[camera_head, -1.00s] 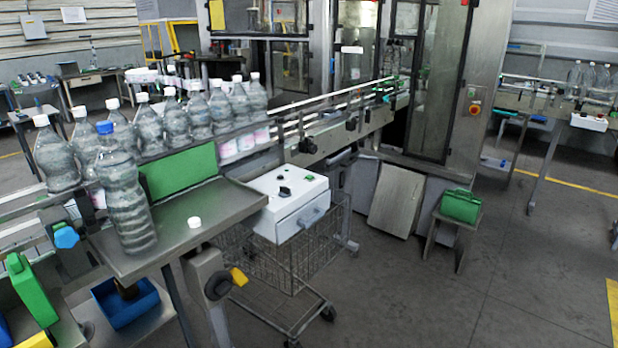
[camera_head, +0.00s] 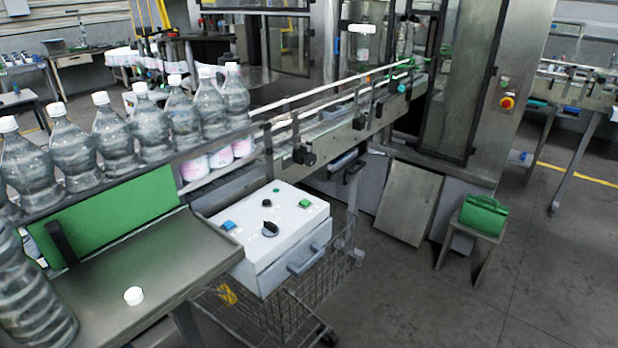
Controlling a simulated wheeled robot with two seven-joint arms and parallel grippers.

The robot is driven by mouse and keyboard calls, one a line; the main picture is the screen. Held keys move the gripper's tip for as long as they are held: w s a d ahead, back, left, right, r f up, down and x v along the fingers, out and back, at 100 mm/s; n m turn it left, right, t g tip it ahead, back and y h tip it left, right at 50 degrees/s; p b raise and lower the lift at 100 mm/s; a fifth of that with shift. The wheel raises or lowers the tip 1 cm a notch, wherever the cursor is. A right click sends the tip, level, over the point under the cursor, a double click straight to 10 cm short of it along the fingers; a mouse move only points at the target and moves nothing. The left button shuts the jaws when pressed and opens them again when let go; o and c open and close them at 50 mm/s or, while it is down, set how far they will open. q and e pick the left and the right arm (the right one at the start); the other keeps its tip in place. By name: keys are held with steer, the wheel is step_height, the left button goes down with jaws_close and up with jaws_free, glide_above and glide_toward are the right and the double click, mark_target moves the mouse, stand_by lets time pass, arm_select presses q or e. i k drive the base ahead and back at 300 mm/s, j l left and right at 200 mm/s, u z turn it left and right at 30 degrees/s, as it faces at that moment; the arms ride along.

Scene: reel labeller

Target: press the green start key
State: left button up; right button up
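A white control box (camera_head: 262,244) sits on a wire cart beside the conveyor. On its sloped top are a green key (camera_head: 305,203), a blue key (camera_head: 228,225), a black knob (camera_head: 269,228), a small black button (camera_head: 267,203) and a small green dot (camera_head: 277,190). The green key is near the box's right side and is uncovered. Neither of my grippers shows in the head view.
A metal table (camera_head: 165,266) with a white cap (camera_head: 133,296) stands left of the box. Several clear bottles (camera_head: 113,135) line the conveyor behind. The wire cart (camera_head: 345,262) is under the box. A green case (camera_head: 482,215) rests on a stool at right. Open floor lies front right.

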mark_target(304, 202)
steer(key=i+l, duration=0.15)
steer(key=i, duration=0.45)
steer(key=i+l, duration=0.2)
steer(key=i, duration=0.4)
